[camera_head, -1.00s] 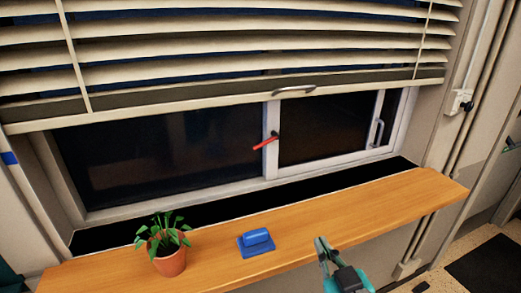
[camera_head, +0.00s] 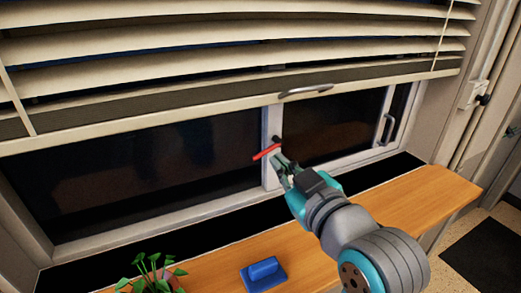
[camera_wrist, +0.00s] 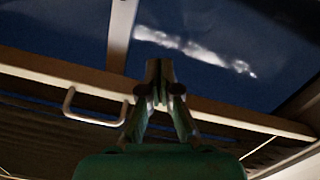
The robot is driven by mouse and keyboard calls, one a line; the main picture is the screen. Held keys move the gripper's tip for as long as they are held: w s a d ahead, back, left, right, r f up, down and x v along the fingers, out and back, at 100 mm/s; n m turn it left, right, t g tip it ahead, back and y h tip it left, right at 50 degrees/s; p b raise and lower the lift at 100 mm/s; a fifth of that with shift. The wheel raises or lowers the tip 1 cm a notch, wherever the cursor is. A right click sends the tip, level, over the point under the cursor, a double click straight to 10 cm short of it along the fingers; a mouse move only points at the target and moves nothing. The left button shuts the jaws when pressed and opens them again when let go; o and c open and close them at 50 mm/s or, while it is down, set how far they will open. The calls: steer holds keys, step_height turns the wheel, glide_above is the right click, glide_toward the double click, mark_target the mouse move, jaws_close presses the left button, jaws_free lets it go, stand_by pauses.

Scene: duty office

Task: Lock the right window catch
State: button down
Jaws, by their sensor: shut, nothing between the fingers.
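The window catch is a red lever (camera_head: 266,152) on the white upright (camera_head: 270,178) between the two panes. It slants down to the left from a dark pivot at its right end. My gripper (camera_head: 279,160) is just below and right of the lever, with its fingers shut and empty. I cannot tell whether the fingertips touch the lever. In the wrist view, the shut fingers (camera_wrist: 160,68) point toward the window and a pale bar, and the red lever does not show there.
A slatted blind (camera_head: 200,105) with a metal handle (camera_head: 306,91) hangs above the catch. A grey pull handle (camera_head: 387,129) is on the right sash. The wooden sill (camera_head: 425,197) holds a blue object (camera_head: 263,272) and a potted plant (camera_head: 152,275). My arm covers part of the sill.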

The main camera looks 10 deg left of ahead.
steer(key=w+a+f, duration=0.4)
steer(key=w, duration=0.5)
steer(key=shift+w+a, duration=0.35)
steer(key=shift+w, duration=0.05)
